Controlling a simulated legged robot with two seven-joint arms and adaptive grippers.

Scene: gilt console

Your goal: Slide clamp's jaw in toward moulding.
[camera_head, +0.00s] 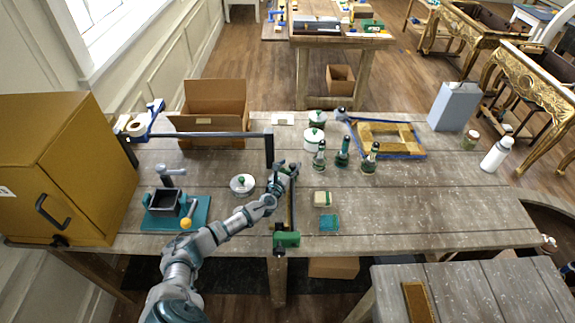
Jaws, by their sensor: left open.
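A bar clamp with a green end block (287,240) lies near the front edge of the table, its narrow bar (290,213) running away from me. A thin golden strip shows along the bar; I cannot tell whether it is the moulding. My left arm reaches in from the lower left, and my left gripper (286,172) is open at the bar's far end. The gripper hides that end, so the sliding jaw and any contact with it cannot be made out. My right gripper is not in view.
A lidded pot (242,184), a teal vise (175,210) and a yellow cabinet (60,150) are to the left. Several bottles (342,152) and a sponge-like block (322,199) are close on the right. The right front tabletop is clear.

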